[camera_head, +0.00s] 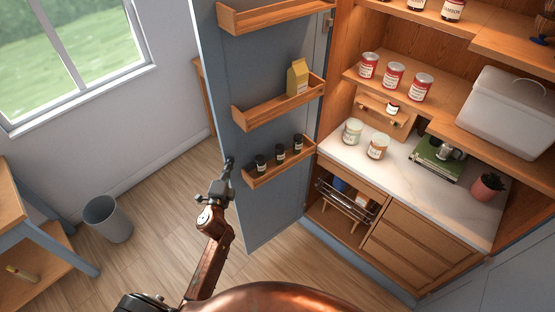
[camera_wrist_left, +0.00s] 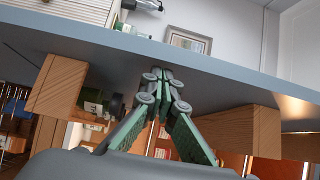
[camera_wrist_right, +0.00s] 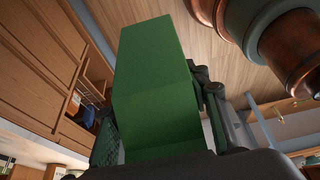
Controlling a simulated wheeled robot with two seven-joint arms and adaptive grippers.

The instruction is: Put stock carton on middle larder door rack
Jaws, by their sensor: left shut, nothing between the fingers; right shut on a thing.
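A green carton (camera_wrist_right: 158,85), plain-faced in this view, is held between the fingers of my right gripper (camera_wrist_right: 160,115) in the right wrist view; neither shows in the head view. The middle door rack (camera_head: 280,110) is a wooden tray on the open blue-grey larder door (camera_head: 275,210). A yellow carton (camera_head: 298,77) stands upright toward its right end, with bare room to its left. My left gripper (camera_head: 229,168) is shut and empty at the door's left edge, below the middle rack; its closed fingers (camera_wrist_left: 163,78) show before the door panel. I cannot tell whether they touch it.
The lower door rack (camera_head: 277,165) holds 3 dark jars; the upper rack (camera_head: 270,16) is above. Shelves with red cans (camera_head: 393,75) and a marble counter (camera_head: 400,165) stand to the right. A grey bin (camera_head: 108,219) and table (camera_head: 25,225) stand left.

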